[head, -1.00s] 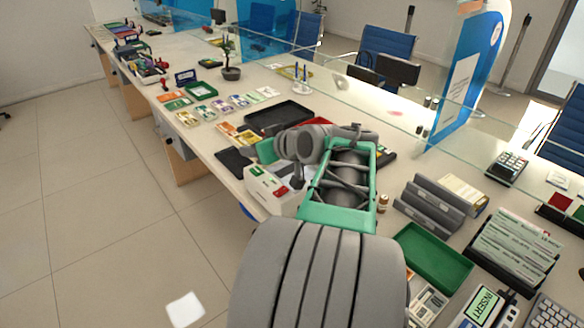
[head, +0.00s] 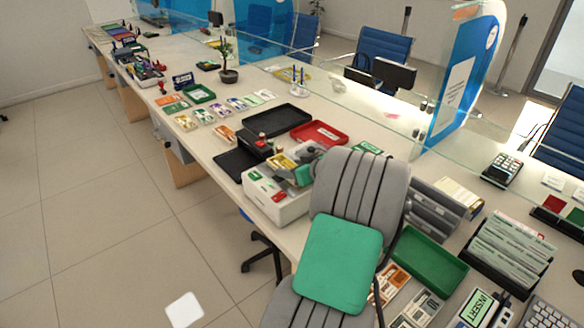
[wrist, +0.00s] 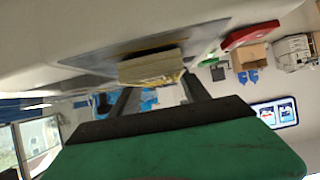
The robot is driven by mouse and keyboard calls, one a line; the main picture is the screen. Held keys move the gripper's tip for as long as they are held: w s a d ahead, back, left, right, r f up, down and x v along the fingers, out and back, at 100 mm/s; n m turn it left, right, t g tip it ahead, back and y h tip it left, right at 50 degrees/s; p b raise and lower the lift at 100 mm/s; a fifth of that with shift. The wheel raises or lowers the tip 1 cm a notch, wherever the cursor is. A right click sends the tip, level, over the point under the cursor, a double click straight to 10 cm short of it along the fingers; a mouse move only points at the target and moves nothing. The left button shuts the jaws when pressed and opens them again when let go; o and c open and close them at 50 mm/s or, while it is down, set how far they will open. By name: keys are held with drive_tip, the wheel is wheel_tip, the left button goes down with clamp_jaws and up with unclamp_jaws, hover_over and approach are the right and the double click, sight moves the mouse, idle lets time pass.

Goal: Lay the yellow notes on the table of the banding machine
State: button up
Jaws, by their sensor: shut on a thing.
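The banding machine (head: 280,208) is a pale box with a dark head, standing on the counter's near edge in the head view. The yellow notes (head: 283,161) show as a small yellow patch over its top, beside the dark head. My gripper (head: 291,171) is at the machine's top, partly hidden by my own arm. In the wrist view the notes (wrist: 152,68) are a thin pale-yellow bundle at the tips of my dark fingers (wrist: 157,88), close against a grey plate of the machine (wrist: 130,45). My gripper is shut on them; whether they touch the plate I cannot tell.
A black tray (head: 278,121) and a red tray (head: 318,134) lie behind the machine. A dark pad (head: 234,164) lies to its left. A green tray (head: 428,260) and grey file holders (head: 436,212) stand to the right of my arm. A glass screen runs along the counter.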

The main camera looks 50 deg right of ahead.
drive_tip(key=shift+f, duration=0.25)
drive_tip(key=o, duration=1.4)
drive_tip(key=shift+r, duration=0.1)
drive_tip(key=shift+o, duration=0.2)
